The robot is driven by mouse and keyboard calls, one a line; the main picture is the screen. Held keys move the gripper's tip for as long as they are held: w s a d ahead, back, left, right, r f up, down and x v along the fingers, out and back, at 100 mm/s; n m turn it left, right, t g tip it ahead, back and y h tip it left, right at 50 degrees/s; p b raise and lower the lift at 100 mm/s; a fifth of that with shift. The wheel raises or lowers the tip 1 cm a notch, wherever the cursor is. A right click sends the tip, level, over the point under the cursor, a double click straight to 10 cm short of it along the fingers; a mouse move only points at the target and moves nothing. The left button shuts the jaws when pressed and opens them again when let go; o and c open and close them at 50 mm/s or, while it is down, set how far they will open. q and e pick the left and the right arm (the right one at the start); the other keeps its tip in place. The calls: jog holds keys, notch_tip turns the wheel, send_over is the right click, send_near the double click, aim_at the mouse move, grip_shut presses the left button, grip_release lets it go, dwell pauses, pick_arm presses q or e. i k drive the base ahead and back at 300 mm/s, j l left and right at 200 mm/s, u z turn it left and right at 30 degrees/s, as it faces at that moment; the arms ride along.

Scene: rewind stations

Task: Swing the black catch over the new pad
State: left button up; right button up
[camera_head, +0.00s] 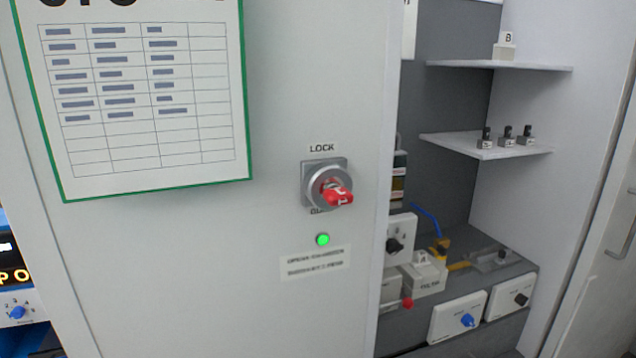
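Neither of my grippers is in view. I cannot surely pick out the black catch; a small dark part (502,256) sits on a grey plate at the back right of the lower deck in the cabinet bay. A pale block marked A (425,272) stands on that deck, left of a yellow-orange part (457,266). A similar pale block marked B (504,46) stands on the top shelf (470,65). Which of these, if any, is the new pad cannot be told from here.
A grey panel in front hides the bay's left side. It bears a red-handled lock switch (338,195), a lit green lamp (322,240) and a green-framed chart (150,110). The middle shelf (470,147) holds 3 small black-topped pieces. Boxes with blue (467,320) and black (521,299) knobs line the front.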

aim_at(440, 252)
jog(key=i+l, duration=0.15)
jog(key=l, duration=0.35)
jog(key=i+l, duration=0.15)
jog(key=l, duration=0.3)
jog(key=i+l, duration=0.15)
jog(key=l, duration=0.35)
jog(key=i+l+u, duration=0.1)
jog(key=l, duration=0.4)
jog(key=i+l, duration=0.15)
jog(key=l, duration=0.3)
jog(key=i+l, duration=0.1)
jog(key=l, duration=0.4)
jog(key=i+l, duration=0.15)
jog(key=l, duration=0.35)
jog(key=i+l+u, duration=0.1)
jog(key=l, duration=0.4)
